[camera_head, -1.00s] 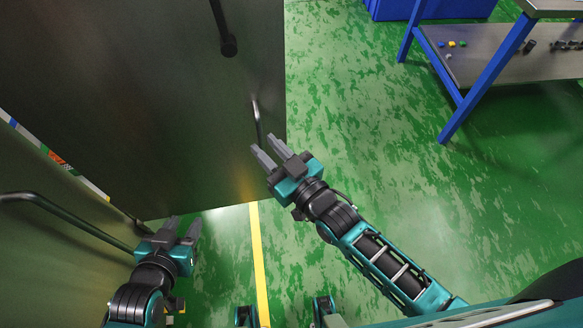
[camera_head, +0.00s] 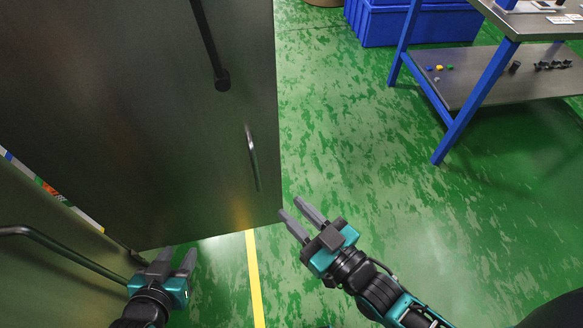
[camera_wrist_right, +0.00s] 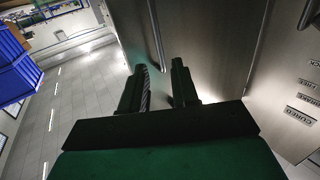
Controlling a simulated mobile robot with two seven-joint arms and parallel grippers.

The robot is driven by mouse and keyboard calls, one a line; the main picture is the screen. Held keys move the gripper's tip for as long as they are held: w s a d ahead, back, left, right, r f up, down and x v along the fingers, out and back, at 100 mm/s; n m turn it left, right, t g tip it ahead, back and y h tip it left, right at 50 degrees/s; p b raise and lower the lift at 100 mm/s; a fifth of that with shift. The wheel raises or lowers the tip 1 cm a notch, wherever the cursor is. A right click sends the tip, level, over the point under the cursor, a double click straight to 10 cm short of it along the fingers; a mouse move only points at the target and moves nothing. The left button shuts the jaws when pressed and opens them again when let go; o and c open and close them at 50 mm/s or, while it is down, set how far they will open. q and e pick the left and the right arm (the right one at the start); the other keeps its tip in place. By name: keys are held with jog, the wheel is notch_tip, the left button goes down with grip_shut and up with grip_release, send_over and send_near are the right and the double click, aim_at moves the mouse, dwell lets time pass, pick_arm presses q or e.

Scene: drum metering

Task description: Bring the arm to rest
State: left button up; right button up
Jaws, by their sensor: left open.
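My right gripper (camera_head: 291,207) is open and empty, just right of the lower right corner of a large dark metal door (camera_head: 130,130) in the head view. A thin upright handle (camera_head: 252,160) on this door stands above the fingertips, with a gap between. In the right wrist view, the two fingers (camera_wrist_right: 158,75) are apart with nothing between them. My left gripper (camera_head: 178,258) is open at the lower left, close to the door's bottom edge. It appears empty.
A second metal panel with a bar handle (camera_head: 60,250) is at the lower left. A workbench (camera_head: 490,85) with small parts on its shelf stands at the upper right, by a blue crate (camera_head: 390,22). The green floor (camera_head: 400,190) between is clear.

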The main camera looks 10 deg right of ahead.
jog(key=s+d+f+m+g+h, duration=0.1)
jog(key=d+f+m+g+h, duration=0.2)
jog(key=d+f+h, duration=0.4)
jog(key=d+g, duration=0.1)
jog(key=d, duration=0.3)
jog(key=shift+s+f+m+g, duration=0.2)
jog(key=shift+f+m+g, duration=0.1)
jog(key=shift+f, duration=0.1)
dwell(0.9)
